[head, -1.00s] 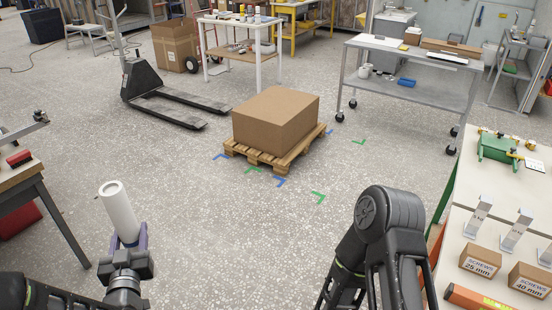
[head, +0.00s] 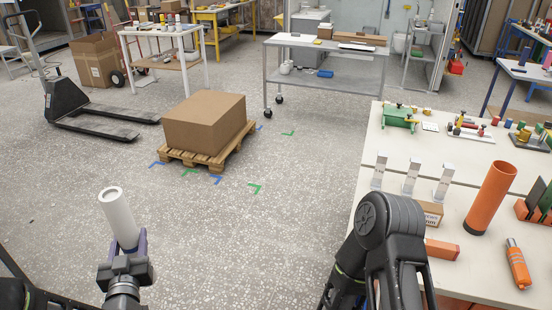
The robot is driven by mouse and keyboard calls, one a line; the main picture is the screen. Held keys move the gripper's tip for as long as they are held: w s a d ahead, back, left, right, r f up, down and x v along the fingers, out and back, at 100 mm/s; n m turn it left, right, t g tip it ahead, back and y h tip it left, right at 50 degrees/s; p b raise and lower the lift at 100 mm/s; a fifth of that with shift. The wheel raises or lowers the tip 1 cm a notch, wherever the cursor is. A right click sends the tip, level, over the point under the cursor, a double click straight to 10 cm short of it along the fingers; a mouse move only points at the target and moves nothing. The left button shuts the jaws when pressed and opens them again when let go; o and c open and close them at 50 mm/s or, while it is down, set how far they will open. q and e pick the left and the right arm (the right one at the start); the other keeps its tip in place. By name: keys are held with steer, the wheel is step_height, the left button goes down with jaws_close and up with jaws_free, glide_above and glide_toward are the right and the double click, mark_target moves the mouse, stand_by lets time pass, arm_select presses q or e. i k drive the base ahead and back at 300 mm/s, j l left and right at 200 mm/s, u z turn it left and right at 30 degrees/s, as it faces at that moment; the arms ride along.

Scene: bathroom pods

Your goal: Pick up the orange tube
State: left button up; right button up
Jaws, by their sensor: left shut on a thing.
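The orange tube (head: 490,200) is a tall, hollow cylinder standing upright on the white worktable (head: 400,142) at the right of the head view. My left gripper (head: 127,244), at the lower left, is shut on the lower end of a white tube (head: 117,215). It holds that tube nearly upright over the floor, far to the left of the orange tube. My right arm stands in front of the worktable's left part and hides some of it. Its gripper does not show.
Near the orange tube lie an orange box (head: 442,250) and an orange-handled tool (head: 517,264). Angled metal brackets (head: 411,178) and a cardboard box (head: 430,213) stand to its left. A green fixture (head: 398,117) is at the back. A carton (head: 205,122) on a pallet stands on the open floor.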

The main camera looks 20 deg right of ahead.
mark_target(500, 177)
steer(key=k+z, duration=0.1)
steer(key=z, duration=0.7)
steer(key=k+z, duration=0.15)
steer(key=z, duration=0.25)
steer(key=l+z, duration=0.1)
steer(key=z, duration=0.3)
steer(key=k+l, duration=0.05)
